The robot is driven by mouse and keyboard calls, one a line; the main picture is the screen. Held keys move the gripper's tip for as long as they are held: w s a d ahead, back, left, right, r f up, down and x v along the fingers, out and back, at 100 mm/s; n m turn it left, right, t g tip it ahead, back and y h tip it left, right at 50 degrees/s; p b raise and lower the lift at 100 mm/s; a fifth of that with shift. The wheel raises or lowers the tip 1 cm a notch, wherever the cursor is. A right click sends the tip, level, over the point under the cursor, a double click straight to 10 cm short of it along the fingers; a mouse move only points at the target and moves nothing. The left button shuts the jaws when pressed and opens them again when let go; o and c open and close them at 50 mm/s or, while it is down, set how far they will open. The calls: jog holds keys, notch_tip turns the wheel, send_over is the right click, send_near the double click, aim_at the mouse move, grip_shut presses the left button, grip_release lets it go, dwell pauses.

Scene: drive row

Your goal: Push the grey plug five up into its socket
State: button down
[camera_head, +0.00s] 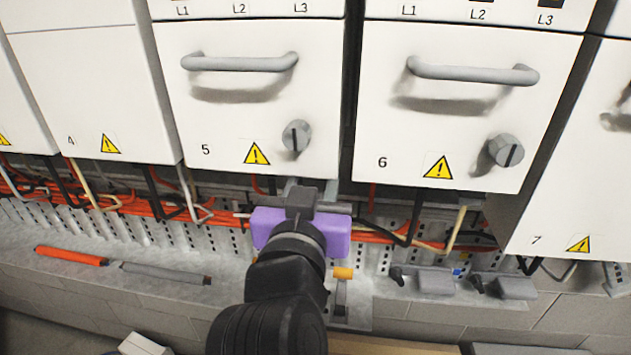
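Drawer front 5 (248,110) is white, with a grey bar handle, a grey knob and a yellow warning sign. My gripper (301,200) is just below its lower edge, right of centre. Its purple hand (330,232) faces away from me, and my black wrist comes up from below. Dark grey parts show above the hand. I cannot tell which are my fingers and which may be the grey plug five. The socket under drawer 5 is hidden behind my gripper and the drawer edge. The finger gap is hidden.
Two grey plug-like pieces (435,281) lie at the right below drawer 6 (448,110). An orange rod (71,256) and a grey rod (165,273) lie on the left ledge. Orange, black and cream cables run behind my gripper along a slotted metal strip.

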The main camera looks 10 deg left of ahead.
jog(key=shift+r, duration=0.7)
jog(key=shift+f, duration=0.1)
jog(key=c, duration=1)
grip_release()
jog(key=shift+c, duration=0.2)
jog(key=shift+s, duration=0.15)
jog(key=s+b, duration=0.2)
jog(key=s, duration=0.5)
jog(key=shift+s+a, duration=0.15)
jog(key=shift+s, duration=0.15)
